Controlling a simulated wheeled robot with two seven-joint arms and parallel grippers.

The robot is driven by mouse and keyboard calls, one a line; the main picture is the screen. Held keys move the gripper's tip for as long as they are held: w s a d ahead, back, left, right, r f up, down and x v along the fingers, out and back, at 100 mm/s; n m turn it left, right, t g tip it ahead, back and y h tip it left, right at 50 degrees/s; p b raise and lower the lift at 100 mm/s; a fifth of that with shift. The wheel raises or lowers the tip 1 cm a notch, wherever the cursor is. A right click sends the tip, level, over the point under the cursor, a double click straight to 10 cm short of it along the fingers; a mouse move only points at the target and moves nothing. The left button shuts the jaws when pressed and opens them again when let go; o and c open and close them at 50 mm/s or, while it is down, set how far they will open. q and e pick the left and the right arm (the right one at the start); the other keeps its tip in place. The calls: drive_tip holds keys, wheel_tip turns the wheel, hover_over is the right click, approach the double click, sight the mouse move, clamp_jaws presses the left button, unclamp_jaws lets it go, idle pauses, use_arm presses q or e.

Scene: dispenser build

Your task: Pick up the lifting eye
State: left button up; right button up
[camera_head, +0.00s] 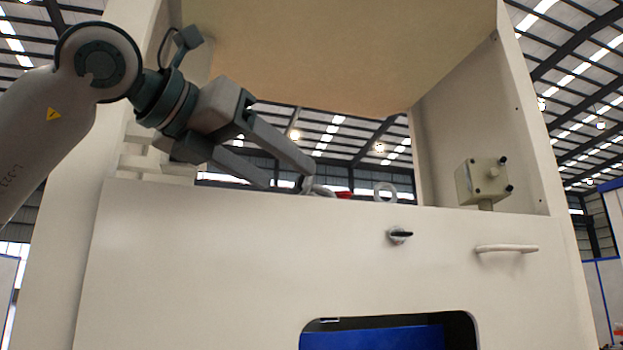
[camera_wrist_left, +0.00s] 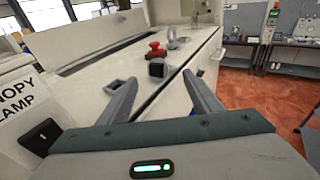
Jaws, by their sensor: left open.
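The lifting eye, a pale grey ring (camera_head: 385,192), stands upright on the top edge of the cream cabinet. It also shows in the left wrist view, as an upright ring (camera_wrist_left: 172,38) beyond a red knob. My left gripper (camera_head: 288,180) is open above the cabinet's top edge, left of the ring and apart from it. My right gripper is in neither view.
The red knob (camera_wrist_left: 155,50) and a black-faced square part (camera_wrist_left: 157,69) sit between my left gripper and the ring. A cream box with black knobs (camera_head: 482,181) stands on the right. A large tan panel (camera_head: 330,45) hangs overhead.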

sight(299, 183)
use_arm(q)
drive_tip(key=shift+w+d, duration=0.3)
drive_tip(key=shift+p+x, duration=0.75)
drive_tip(key=shift+p, duration=0.2)
drive_tip(key=p+x, duration=0.1)
drive_tip(key=x, duration=0.1)
drive_tip(key=shift+w+d+p, duration=0.25)
drive_tip(key=shift+w+p, duration=0.1)
drive_tip(key=shift+p, duration=0.05)
drive_tip(key=shift+w+d+f, duration=0.15)
drive_tip(key=shift+w+d, duration=0.15)
drive_tip(key=shift+w, duration=0.05)
drive_tip(key=shift+s+a, duration=0.1)
